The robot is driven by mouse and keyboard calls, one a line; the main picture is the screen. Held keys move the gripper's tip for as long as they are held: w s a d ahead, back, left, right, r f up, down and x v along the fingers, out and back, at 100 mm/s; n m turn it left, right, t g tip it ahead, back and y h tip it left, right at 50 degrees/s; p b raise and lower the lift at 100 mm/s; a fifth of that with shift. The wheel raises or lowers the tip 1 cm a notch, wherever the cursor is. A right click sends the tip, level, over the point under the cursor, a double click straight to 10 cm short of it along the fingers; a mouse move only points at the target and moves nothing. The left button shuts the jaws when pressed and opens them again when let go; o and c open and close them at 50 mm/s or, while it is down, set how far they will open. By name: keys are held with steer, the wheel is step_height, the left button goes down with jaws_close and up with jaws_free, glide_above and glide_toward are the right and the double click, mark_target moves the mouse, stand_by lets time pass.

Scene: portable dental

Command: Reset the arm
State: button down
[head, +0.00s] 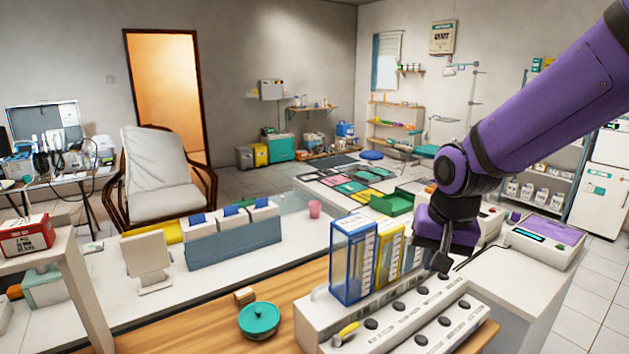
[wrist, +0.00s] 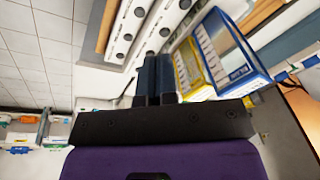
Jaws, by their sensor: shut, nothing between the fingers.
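My purple arm reaches in from the upper right of the head view. My gripper (head: 441,262) points down over the counter, just above the back edge of a white panel with several dark knobs (head: 408,318) and to the right of the clear file boxes. In the wrist view the two dark fingers of my gripper (wrist: 155,62) lie side by side, shut and empty. The knobbed panel (wrist: 126,32) shows beyond the fingertips there. Whether the fingertips touch anything is hard to tell.
A blue-framed box (head: 354,258) and a yellow-framed box (head: 388,248) stand close left of my gripper. A white device with a purple top (head: 545,232) is to the right. A teal lidded bowl (head: 259,320) sits on the wooden surface. A green tray (head: 392,203) lies behind.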

steer(key=s+d+r+n+t, duration=0.1)
steer(key=s+d+r, duration=0.4)
steer(key=s, duration=0.3)
steer(key=s+d+r+n+t, duration=0.2)
steer(key=s+d+r, duration=0.2)
steer(key=s+r, duration=0.3)
steer(key=shift+s+d+r+h, duration=0.2)
steer(key=shift+s+d+h, duration=0.2)
steer(key=shift+s, duration=0.85)
